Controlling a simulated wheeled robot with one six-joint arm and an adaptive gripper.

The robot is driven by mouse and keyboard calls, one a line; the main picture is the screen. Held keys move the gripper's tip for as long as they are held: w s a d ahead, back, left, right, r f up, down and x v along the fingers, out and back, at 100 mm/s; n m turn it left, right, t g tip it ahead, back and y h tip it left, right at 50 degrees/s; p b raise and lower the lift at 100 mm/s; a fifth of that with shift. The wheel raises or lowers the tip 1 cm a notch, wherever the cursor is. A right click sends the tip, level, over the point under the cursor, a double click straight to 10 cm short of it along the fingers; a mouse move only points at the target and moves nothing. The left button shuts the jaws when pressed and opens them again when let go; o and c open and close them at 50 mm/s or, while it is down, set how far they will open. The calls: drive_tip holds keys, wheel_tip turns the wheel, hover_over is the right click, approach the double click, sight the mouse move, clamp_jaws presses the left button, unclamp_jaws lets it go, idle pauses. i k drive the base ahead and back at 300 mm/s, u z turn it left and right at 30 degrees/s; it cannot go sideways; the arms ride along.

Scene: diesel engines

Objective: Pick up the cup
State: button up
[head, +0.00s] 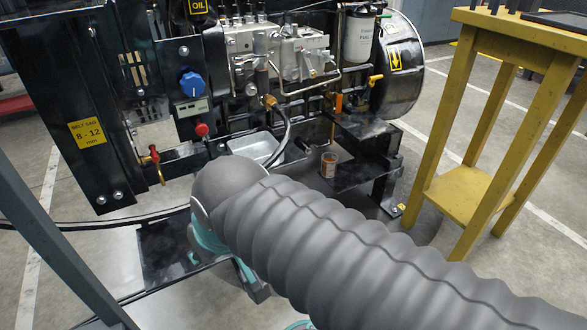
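A small cup (328,165) with a clear rim and orange-brown sides or contents stands upright on a black metal shelf (350,178) low on the engine frame. My arm, in a grey ribbed sleeve, crosses the foreground from the lower right and ends in a rounded elbow to the left of and nearer than the cup. A teal part of my arm shows below the elbow. The cup is apart from every visible part of my arm.
A metal tray (257,148) sits left of the cup. Hoses, an orange fitting and the engine block (280,55) are above and behind it. A black drum (400,65) stands behind. A yellow stool (470,190) stands at right, with clear floor between.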

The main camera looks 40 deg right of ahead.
sight(329, 160)
drive_tip(key=u, duration=2.1)
drive_tip(key=k, duration=1.9)
drive_tip(key=z, duration=1.55)
drive_tip(key=i, duration=0.5)
